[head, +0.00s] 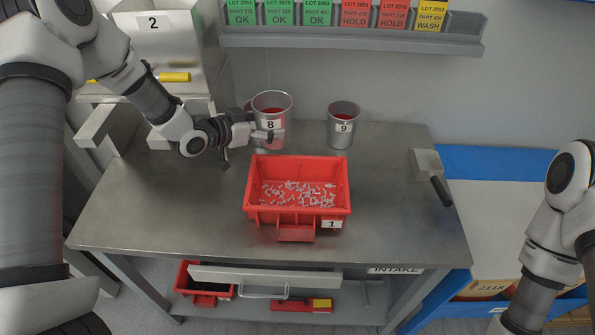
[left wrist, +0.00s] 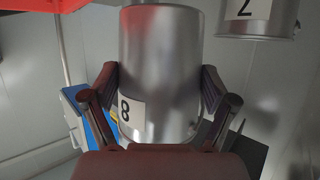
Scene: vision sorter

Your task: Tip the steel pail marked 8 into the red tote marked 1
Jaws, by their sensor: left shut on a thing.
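The steel pail marked 8 (head: 272,103) is upright at the back of the steel table, with red inside it. My left gripper (head: 264,130) is shut around its side, coming from the left. In the left wrist view the pail (left wrist: 160,60) fills the space between the two fingers. Whether its base touches the table I cannot tell. The red tote marked 1 (head: 258,199) sits on the table in front of the pail, with many small pale pieces on its floor. My right gripper is out of view; only part of that arm shows at the right.
A grey tool with a dark handle (head: 440,190) lies at the table's right. The table's left front (head: 150,215) is clear.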

